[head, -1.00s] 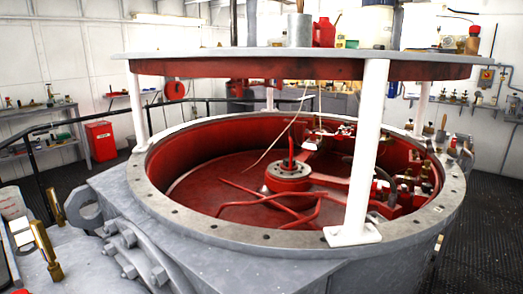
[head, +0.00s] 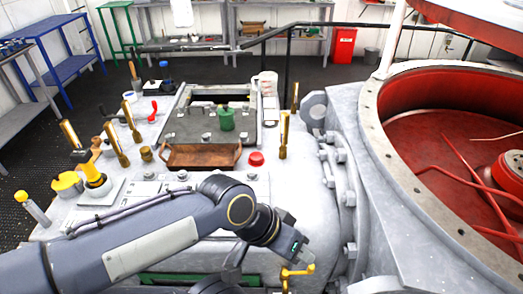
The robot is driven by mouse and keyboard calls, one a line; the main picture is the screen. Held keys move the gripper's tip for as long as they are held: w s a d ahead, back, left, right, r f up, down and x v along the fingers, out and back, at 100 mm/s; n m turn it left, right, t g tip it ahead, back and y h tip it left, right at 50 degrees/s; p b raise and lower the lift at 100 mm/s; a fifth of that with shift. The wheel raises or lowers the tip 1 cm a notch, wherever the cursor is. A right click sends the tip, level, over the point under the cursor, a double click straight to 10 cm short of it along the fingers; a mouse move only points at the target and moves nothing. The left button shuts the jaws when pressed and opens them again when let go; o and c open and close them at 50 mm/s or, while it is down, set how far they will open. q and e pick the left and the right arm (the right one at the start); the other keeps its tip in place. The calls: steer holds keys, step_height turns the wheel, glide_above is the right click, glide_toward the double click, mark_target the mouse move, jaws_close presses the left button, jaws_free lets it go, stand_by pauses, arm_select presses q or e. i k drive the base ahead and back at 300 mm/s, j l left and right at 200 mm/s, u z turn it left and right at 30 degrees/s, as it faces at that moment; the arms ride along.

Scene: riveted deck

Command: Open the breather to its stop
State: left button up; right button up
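I cannot tell for certain which fitting on the grey deck (head: 215,183) is the breather. A green capped fitting (head: 226,120) stands by the open hatch, a red round cap (head: 256,159) sits right of a brown tray, and a brass handle-like fitting (head: 298,272) is low in the picture. My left arm crosses the front of the deck from the left. My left gripper (head: 290,246) is near the brass fitting, at its upper side; contact is unclear. Its fingers are not clear enough to judge. My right gripper is out of view.
A brown tray (head: 190,157) lies before the open hatch (head: 205,108). Several upright brass posts, a yellow fitting (head: 95,176) and a red lever (head: 153,112) stand on the deck. The large red-lined drum (head: 440,110) rises at right. A black railing (head: 310,26) runs behind.

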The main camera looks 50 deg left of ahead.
mark_target(256, 158)
steer(key=u, duration=0.4)
steer(key=j+u, duration=0.15)
steer(key=u, duration=0.65)
steer(key=i+j+u, duration=0.1)
steer(key=u, duration=0.3)
steer(key=i+j+u, duration=0.1)
steer(key=j+u, duration=0.25)
steer(key=i+j+u, duration=0.1)
steer(key=u, duration=0.25)
steer(key=i+j+u, duration=0.15)
steer(key=u, duration=0.15)
